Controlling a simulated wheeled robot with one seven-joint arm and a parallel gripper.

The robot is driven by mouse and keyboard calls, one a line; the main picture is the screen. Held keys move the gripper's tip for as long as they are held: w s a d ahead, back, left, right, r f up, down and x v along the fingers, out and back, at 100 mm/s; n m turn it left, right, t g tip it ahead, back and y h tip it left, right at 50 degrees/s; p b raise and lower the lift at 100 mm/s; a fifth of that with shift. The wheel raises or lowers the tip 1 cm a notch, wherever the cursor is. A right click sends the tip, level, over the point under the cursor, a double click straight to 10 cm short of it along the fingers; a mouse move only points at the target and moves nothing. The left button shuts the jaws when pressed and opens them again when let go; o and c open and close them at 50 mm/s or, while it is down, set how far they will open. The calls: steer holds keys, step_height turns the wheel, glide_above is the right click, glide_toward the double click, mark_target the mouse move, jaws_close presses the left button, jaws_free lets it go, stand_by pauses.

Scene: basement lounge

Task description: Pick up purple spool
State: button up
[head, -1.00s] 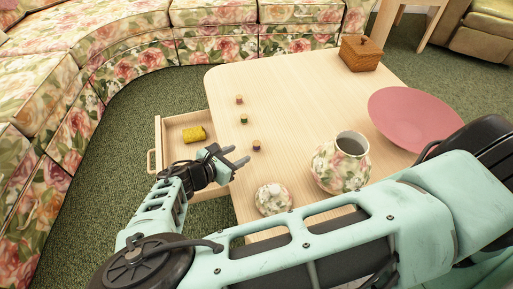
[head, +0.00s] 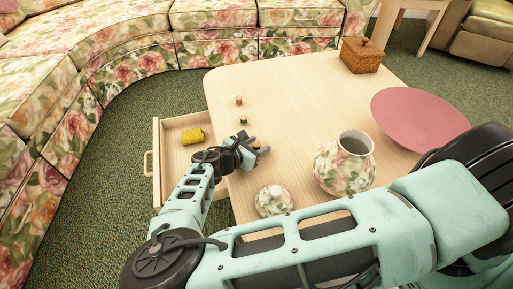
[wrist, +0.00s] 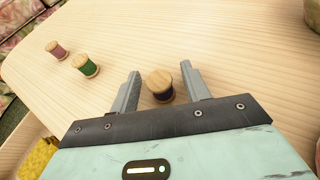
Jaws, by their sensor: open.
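The purple spool (wrist: 162,90), with pale wooden ends and dark purple thread, stands upright on the light wood table (head: 300,100). In the wrist view it is between the two fingers of my gripper (wrist: 163,88), which is open. A small gap shows between each finger and the spool. In the head view my gripper (head: 258,147) is low over the table's left edge, and its fingers mostly hide the spool.
A green spool (wrist: 86,66) and a mauve-pink spool (wrist: 57,51) stand farther left in the wrist view. A floral lidded pot (head: 274,201), floral vase (head: 344,165), pink bowl (head: 418,118) and wooden box (head: 362,55) share the table. An open drawer (head: 170,127) holds a yellow item (head: 192,136).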

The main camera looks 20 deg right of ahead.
steer(key=shift+c, duration=0.4)
steer(key=c, duration=0.9)
